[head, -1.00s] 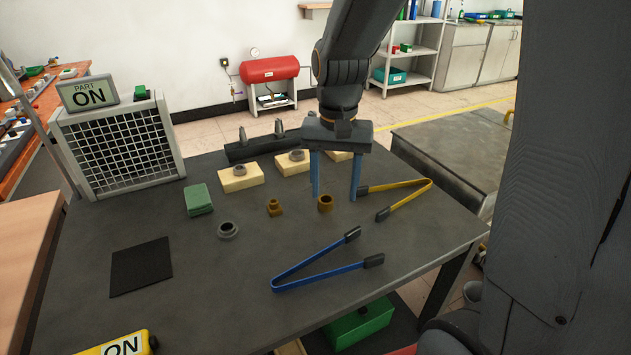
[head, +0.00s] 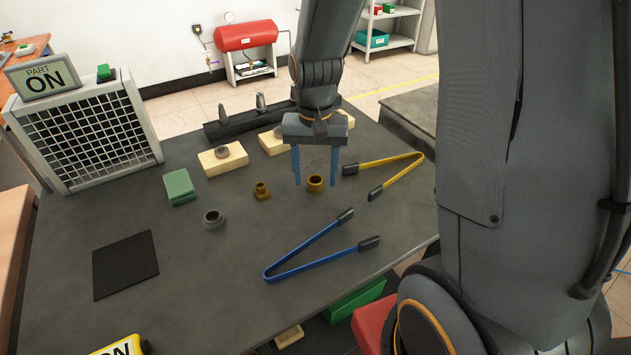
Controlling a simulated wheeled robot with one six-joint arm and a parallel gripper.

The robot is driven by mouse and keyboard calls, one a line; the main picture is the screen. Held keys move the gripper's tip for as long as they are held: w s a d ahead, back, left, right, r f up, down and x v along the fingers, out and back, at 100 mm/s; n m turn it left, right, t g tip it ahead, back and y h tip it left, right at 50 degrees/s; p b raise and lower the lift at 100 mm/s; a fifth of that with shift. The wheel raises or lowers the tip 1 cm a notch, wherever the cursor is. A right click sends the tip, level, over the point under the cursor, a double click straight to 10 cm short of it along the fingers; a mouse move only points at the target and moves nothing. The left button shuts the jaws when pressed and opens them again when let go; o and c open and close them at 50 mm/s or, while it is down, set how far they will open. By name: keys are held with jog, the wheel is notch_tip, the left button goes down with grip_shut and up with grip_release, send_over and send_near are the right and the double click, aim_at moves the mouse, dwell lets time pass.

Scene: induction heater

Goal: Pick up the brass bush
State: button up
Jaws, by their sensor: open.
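The brass bush (head: 315,184) is a short golden ring with a dark hole, upright on the dark grey table. A smaller brown stepped piece (head: 262,191) stands to its left. My gripper (head: 316,182) points down with two blue fingers apart, and nothing is held between them. In the picture the fingertips fall on either side of the brass bush. I cannot tell whether they are level with it or still above it.
Blue tongs (head: 300,262) lie in front and yellow tongs (head: 400,165) to the right. A grey flanged ring (head: 213,219), a green block (head: 179,187) and pale blocks (head: 223,160) stand left and behind. A black mat (head: 125,265) lies front left.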

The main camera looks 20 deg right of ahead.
jog(key=shift+f, duration=0.45)
jog(key=c, duration=1.2)
notch_tip(320, 180, up, 10)
jog(key=shift+r+b, duration=0.1)
jog(key=shift+b, duration=0.4)
